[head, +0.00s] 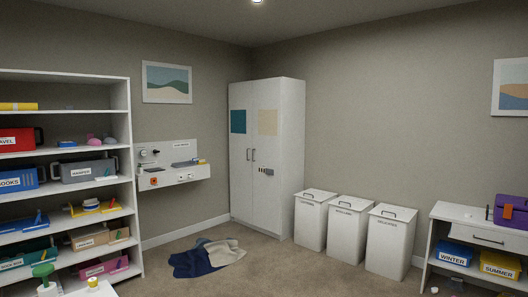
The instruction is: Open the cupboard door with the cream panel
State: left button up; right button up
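The white cupboard (294,150) stands in the far corner of the room. Its right door, the one with the cream panel (267,122), looks shut. Its left door with the teal panel (238,121) also looks shut. Two upright grey handles (250,155) sit side by side near the seam between the doors. A small dark and yellow item (266,171) is on the cream-panel door below handle height. Neither of my grippers shows in the head view.
Dark blue and cream cloth (208,258) lies on the floor before the cupboard. Several white lidded bins (347,231) line the right wall. Shelves (138,215) with boxes stand left; a white desk (430,242) stands right. A white surface (105,290) shows bottom left.

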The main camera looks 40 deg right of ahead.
aim_at(266, 94)
jog(key=l+z, duration=0.35)
jog(key=i+l+z, duration=0.45)
jog(key=i+l, duration=0.15)
jog(key=l, duration=0.4)
jog(key=i+l+z, duration=0.5)
jog(key=i+l, duration=0.2)
jog(key=i+u, duration=0.25)
jog(key=i, duration=0.3)
jog(key=i+l+u, duration=0.3)
jog(key=i, duration=0.25)
jog(key=i+l+u, duration=0.25)
jog(key=i, duration=0.25)
jog(key=i+j+z, duration=0.1)
jog(key=i, duration=0.55)
jog(key=i+j, duration=0.15)
jog(key=i, duration=0.45)
jog(key=i+j+z, duration=0.15)
jog(key=i, duration=0.5)
